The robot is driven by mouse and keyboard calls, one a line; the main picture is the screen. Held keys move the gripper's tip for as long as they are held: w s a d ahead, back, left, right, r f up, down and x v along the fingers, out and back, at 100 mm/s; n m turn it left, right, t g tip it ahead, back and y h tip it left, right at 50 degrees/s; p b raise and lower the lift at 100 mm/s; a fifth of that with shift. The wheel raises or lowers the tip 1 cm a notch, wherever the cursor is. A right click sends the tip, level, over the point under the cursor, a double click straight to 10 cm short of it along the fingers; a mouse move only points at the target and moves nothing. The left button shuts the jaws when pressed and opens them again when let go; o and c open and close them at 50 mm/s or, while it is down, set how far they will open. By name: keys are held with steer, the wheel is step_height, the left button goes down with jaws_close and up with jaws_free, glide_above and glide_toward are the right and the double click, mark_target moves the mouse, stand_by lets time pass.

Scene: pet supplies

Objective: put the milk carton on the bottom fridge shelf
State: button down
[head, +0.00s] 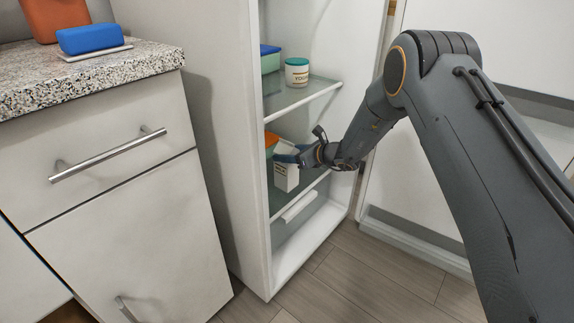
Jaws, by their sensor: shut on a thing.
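The milk carton (285,178) is white with dark print and stands about upright inside the open fridge, at the height of the lower glass shelf (310,182). My gripper (290,158) reaches in from the right and is shut on the carton's upper part. The carton's base is close to the shelf's front edge; I cannot tell whether it touches the glass. The carton's top is partly hidden by my gripper. Below that shelf is the white floor of the fridge (312,240).
An orange box (271,140) is behind the carton. A yogurt tub (297,72) and a green container with a blue lid (270,60) stand on the upper shelf (300,97). The fridge's left wall (232,130) is close to the carton. The open door (400,200) is at right.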

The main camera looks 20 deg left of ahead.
step_height(320, 180, down, 3)
steer(key=shift+f+b, duration=0.2)
steer(key=shift+b, duration=0.25)
steer(key=c, duration=0.7)
jaws_free()
steer(key=shift+f, duration=0.2)
steer(key=shift+p+v, duration=1.6)
steer(key=shift+v, duration=4.45)
steer(key=shift+a+r, duration=0.1)
steer(key=shift+r, duration=0.1)
